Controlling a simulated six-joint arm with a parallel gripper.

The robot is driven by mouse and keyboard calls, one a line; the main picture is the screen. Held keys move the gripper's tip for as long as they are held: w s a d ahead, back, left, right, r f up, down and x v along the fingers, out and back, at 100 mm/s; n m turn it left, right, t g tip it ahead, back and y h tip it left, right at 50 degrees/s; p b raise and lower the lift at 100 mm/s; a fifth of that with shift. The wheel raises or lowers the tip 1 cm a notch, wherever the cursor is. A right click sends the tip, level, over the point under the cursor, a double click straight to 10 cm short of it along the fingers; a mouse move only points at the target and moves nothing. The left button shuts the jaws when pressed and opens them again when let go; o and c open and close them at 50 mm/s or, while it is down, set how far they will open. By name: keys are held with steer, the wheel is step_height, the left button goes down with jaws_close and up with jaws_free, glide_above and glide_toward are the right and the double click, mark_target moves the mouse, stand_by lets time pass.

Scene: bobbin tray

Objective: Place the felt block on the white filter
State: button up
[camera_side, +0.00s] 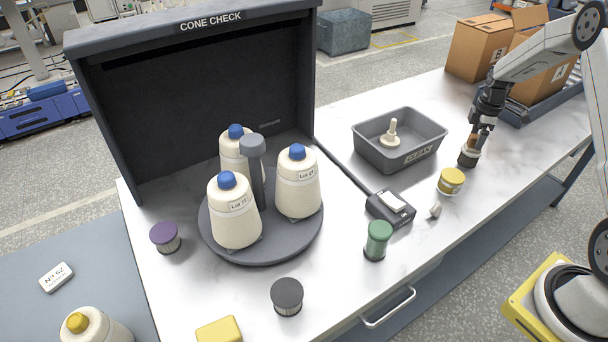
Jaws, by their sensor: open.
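A small cylinder with a pale top rim and dark side (469,155), likely the white filter, stands on the white table at the right. My gripper (475,141) points down directly over it, jaws open. A small brownish piece (473,142) shows between the fingers, just above or on the filter. It may be the felt block, but the fingers partly hide it, and I cannot tell whether it rests on the filter. A yellow block (219,330) lies at the front edge, cut by the frame.
A grey tray (372,157) holding a pale peg stands left of my gripper. A yellow-lidded jar (451,181), green spool (378,240) and small scale (391,207) stand nearby. Purple-topped (166,237) and black-topped (287,296) filters flank the cone turntable (275,250).

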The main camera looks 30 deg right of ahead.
mark_target(477, 136)
step_height(477, 136, up, 11)
stand_by(0.5)
steer(key=shift+a, duration=0.1)
stand_by(0.4)
steer(key=w+a+m, duration=0.1)
steer(key=a+m, duration=0.1)
steer(key=a, duration=1)
steer(key=s+a+m+t, duration=0.1)
steer(key=s+a+m, duration=0.1)
steer(key=s+a, duration=0.2)
steer(key=s+a+f+m, duration=0.1)
steer(key=s+a, duration=0.4)
steer(key=a, duration=0.6)
steer(key=s+a+f+m+t, duration=0.1)
steer(key=s+a+m, duration=0.3)
steer(key=a, duration=0.3)
steer(key=shift+s+a+f+t, duration=0.2)
steer(key=shift+a+f+t, duration=0.1)
steer(key=shift+a, duration=0.1)
